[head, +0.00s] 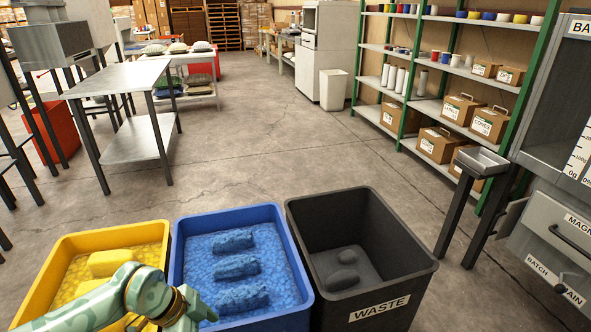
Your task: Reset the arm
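My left arm (95,304), pale green with a leafy pattern, comes in from the bottom left. It bends at a joint with a dark and gold ring and runs down to the bottom edge, in front of the yellow and blue bins. I see no gripper fingers on the part that shows. My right arm and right gripper are out of view.
A yellow bin (66,245), a blue bin (301,282) and a black WASTE bin (420,262) stand close in front. A grey machine (565,215) and a shelf rack (468,93) stand right; a metal table (118,78) stands left. The middle floor is clear.

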